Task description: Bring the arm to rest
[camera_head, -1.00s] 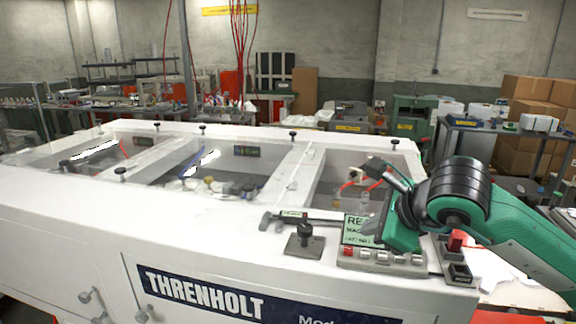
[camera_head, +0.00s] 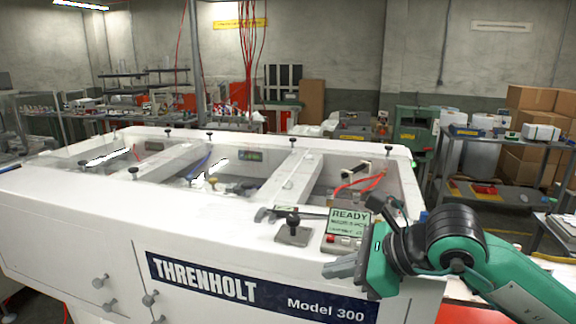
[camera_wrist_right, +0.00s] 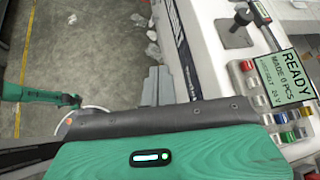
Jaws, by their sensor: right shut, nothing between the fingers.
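My right gripper (camera_head: 342,268) is green and black with grey fingers. It is shut and empty, in front of the white machine's front right edge in the head view. Its fingers point left, below the button panel (camera_head: 345,245) and the green READY display (camera_head: 350,222). In the right wrist view the shut grey fingers (camera_wrist_right: 158,85) are beside the machine's front face, over the concrete floor. The display (camera_wrist_right: 285,80) shows there at the right. My left gripper does not show in the head view.
The white THRENHOLT machine (camera_head: 90,212) fills the middle, with open bays on top. A black knob (camera_head: 293,225) stands on its top near the panel. A grey shelf table (camera_head: 500,150) and cardboard boxes (camera_head: 530,110) stand at right. Floor beside the machine (camera_wrist_right: 80,40) looks mostly clear.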

